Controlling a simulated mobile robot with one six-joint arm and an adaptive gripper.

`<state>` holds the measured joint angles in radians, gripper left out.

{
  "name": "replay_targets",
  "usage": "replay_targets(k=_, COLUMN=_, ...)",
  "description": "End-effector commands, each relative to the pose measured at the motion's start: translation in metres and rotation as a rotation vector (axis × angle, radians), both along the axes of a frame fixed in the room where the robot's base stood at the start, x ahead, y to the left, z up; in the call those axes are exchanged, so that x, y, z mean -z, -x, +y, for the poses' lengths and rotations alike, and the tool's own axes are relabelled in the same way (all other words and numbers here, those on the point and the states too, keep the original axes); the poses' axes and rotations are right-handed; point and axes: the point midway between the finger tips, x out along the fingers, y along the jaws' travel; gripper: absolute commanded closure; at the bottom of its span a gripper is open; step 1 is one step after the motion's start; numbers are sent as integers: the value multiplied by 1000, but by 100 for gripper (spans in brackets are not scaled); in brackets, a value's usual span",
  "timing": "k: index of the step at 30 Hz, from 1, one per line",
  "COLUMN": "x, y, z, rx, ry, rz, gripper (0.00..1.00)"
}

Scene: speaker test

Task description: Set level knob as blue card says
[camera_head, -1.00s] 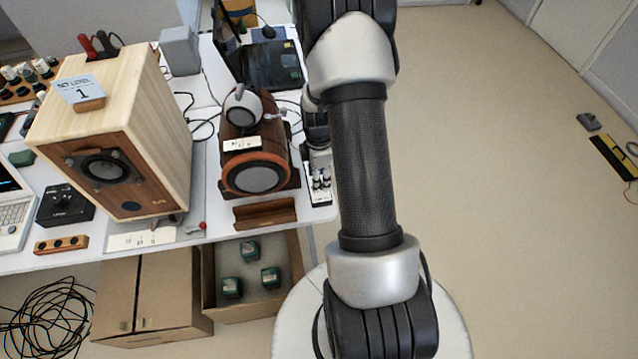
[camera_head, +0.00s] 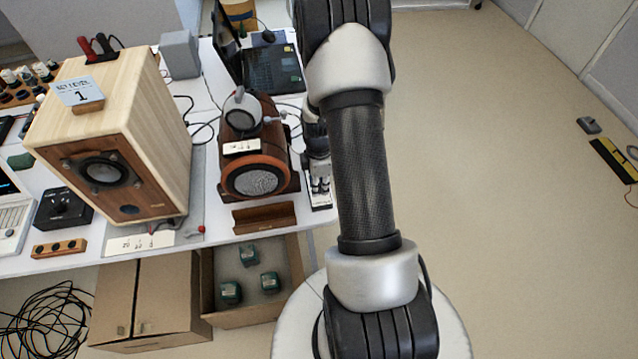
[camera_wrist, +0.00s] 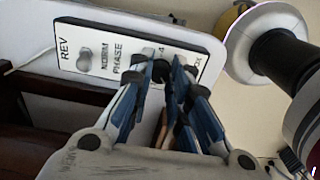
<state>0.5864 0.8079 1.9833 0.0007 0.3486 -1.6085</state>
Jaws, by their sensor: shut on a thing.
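The blue card (camera_head: 79,92) stands in a wooden holder on the light wooden speaker and reads "SET LEVEL 1". In the wrist view, a white panel (camera_wrist: 105,75) carries the lettering REV, NORM and PHASE beside a small metal toggle (camera_wrist: 84,61). My gripper (camera_wrist: 163,69) is shut on a dark knob (camera_wrist: 158,68) on this panel. The blue-lined fingers hide most of the knob and part of its scale, so its setting cannot be read. A "4" shows just beyond the fingertips. In the head view, the panel (camera_head: 321,200) lies at the table's right edge, with my gripper partly hidden there.
The light wooden speaker (camera_head: 165,130) and a brown round-fronted speaker (camera_head: 235,165) stand left of my arm. A black box with a knob (camera_head: 62,207) sits farther left. An open cardboard box (camera_head: 225,318) is below the table edge.

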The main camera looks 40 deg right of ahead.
Motion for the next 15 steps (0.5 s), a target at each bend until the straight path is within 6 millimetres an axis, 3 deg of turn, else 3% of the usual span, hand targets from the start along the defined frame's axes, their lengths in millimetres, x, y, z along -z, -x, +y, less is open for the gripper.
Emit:
replay_targets(k=3, x=0, y=0, z=0, rx=0, ry=1, rz=-1, gripper=100)
replay_targets(k=15, x=0, y=-1, z=0, rx=35, ry=0, rz=-1, gripper=100)
